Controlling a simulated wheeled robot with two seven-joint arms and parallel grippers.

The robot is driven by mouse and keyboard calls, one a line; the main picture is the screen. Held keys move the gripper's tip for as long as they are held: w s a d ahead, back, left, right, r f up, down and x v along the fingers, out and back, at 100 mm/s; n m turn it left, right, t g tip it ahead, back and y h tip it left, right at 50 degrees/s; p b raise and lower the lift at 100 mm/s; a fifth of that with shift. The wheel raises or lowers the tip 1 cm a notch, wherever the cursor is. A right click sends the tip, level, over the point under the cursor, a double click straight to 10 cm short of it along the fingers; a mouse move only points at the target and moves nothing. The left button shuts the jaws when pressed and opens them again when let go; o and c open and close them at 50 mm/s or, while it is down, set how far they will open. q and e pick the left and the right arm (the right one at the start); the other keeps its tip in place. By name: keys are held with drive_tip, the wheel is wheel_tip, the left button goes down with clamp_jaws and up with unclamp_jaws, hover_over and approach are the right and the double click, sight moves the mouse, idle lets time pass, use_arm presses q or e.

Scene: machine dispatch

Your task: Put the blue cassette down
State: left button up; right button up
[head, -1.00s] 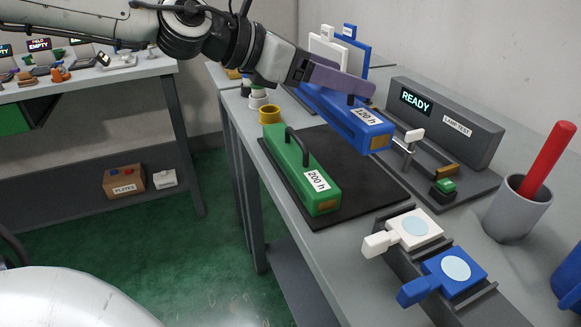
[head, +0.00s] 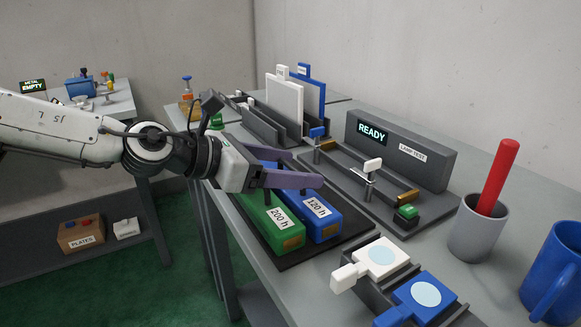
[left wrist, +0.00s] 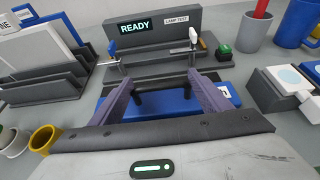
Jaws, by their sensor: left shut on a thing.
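The blue cassette (head: 322,222), labelled 120 h, sits on the dark mat (head: 352,237), close beside the green cassette (head: 270,222), labelled 200 h. My left gripper (head: 290,182) reaches over the green cassette with its purple fingers at the blue cassette's top. My right gripper does not show.
A lamp test unit (head: 408,150) showing READY stands behind the mat. White and blue plates stand in a rack (head: 262,127) at the back. A grey cup (head: 478,228) with a red rod, a blue mug (head: 553,270), and white and blue tagged pieces (head: 382,257) are at the right.

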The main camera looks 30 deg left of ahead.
use_arm(q)
drive_tip(key=shift+f+b, duration=0.15)
drive_tip(key=shift+b, duration=0.15)
drive_tip(key=o, duration=1.8)
